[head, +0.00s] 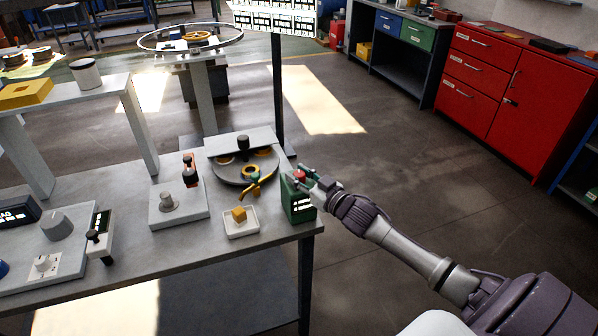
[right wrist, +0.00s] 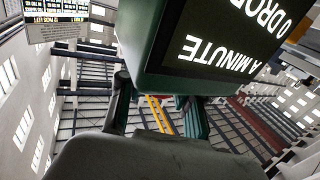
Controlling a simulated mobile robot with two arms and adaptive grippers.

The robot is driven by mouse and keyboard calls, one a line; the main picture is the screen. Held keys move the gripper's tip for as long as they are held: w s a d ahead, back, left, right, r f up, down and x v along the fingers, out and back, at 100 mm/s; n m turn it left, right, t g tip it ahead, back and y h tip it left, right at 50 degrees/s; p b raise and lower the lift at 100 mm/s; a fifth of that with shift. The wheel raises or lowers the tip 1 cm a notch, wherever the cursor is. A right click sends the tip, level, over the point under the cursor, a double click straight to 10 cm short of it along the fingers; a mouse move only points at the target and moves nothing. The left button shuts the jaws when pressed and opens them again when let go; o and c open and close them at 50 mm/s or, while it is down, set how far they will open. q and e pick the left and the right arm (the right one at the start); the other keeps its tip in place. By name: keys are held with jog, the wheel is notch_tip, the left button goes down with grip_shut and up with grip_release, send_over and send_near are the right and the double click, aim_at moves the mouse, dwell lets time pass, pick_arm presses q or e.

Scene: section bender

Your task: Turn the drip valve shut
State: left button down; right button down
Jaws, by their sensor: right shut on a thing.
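The drip valve shows as a red knob (head: 299,175) on top of a green box (head: 297,203) at the right end of the grey bench. My right gripper (head: 307,178) reaches in from the right and is shut at the knob. In the right wrist view the green box (right wrist: 165,45) fills the top middle, with a dark label reading upside down, in part, "0 DROP" and "A MINUTE". My right fingers (right wrist: 158,108) show below it; the knob is hidden there. A brass spout (head: 256,187) stands left of the box. My left gripper is out of view.
A round dark plate (head: 245,170) with yellow rings lies behind. A dark post (head: 279,100) rises behind the bench. Open floor lies to the right, before red cabinets (head: 478,70).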

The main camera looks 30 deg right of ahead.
jog(key=shift+d+n+g+y+b, duration=0.1)
jog(key=shift+n+g+y+b, duration=0.7)
jog(key=shift+n+y, duration=1.15)
jog(key=shift+r+m+y, duration=0.1)
jog(key=shift+m+y, duration=0.15)
jog(key=shift+y, duration=0.3)
jog(key=c, duration=0.7)
grip_release()
jog(key=shift+c, duration=0.2)
jog(key=shift+s+d, duration=0.15)
jog(key=shift+s, duration=0.25)
jog(key=v, duration=1.1)
